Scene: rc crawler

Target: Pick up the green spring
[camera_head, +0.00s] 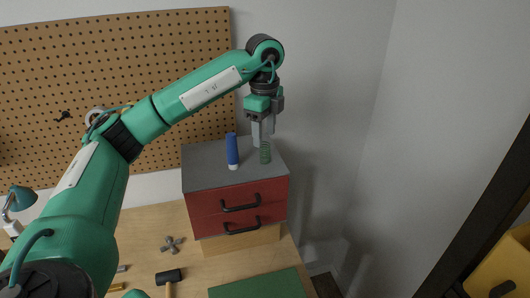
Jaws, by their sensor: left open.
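The green spring (265,153) stands upright on the grey top of the red drawer box (205,176), near its right side. My left gripper (263,141) points down right at the spring, with its fingers open around or just in front of its upper end. I cannot tell whether the fingers touch the spring. My right gripper is not in view.
A blue cylinder with a pale base (232,150) stands on the box just left of the spring. A hammer (169,278), a grey four-armed part (171,244) and a green mat (262,284) lie on the wooden bench. A pegboard (100,50) is behind.

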